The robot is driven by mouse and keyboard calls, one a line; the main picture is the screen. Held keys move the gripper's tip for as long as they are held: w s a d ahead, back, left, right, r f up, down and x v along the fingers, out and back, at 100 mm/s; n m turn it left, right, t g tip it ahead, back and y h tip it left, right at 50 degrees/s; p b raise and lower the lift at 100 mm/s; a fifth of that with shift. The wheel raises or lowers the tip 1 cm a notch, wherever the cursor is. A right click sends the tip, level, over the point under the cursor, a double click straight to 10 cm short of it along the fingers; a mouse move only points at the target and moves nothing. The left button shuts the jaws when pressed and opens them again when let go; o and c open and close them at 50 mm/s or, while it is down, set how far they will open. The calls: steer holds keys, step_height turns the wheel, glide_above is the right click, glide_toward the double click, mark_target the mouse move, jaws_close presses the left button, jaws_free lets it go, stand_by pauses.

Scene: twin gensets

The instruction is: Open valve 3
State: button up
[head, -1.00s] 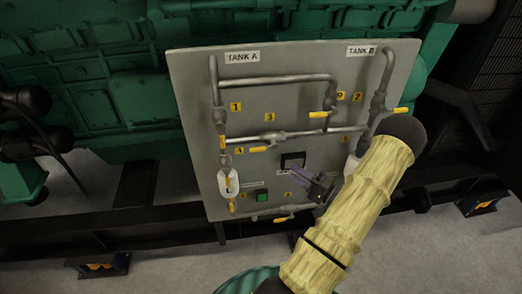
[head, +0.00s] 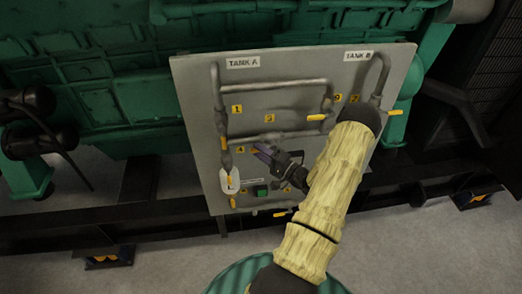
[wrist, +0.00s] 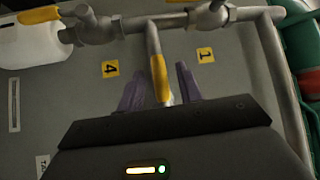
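The label 3 (head: 269,118) is in the middle of the grey panel in the head view, above the middle cross pipe. In the wrist view a yellow lever (wrist: 158,76), seemingly the valve handle under that label, lies roughly along this pipe (wrist: 154,45). My gripper (wrist: 160,84) is open, with one purple finger on each side of the lever; I cannot tell whether either touches it. In the head view my gripper (head: 261,151) covers the lever and part of the pipe. The valve body is hidden behind my gripper in the wrist view.
The panel (head: 190,100) carries several other yellow-handled valves. Label 4 (wrist: 110,68), label 1 (wrist: 205,55) and a white container (wrist: 30,42) are close by in the wrist view. A green button (head: 262,191) sits below my gripper. A green engine (head: 100,90) stands behind.

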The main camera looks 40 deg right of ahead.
jaws_close()
steer(key=shift+f+b, duration=0.2)
steer(key=shift+b, duration=0.25)
jaws_free()
steer(key=b+v, duration=0.6)
steer(key=v, duration=1.1)
steer(key=shift+s+r, duration=0.3)
steer(key=shift+r, duration=0.05)
steer(key=shift+d, duration=0.1)
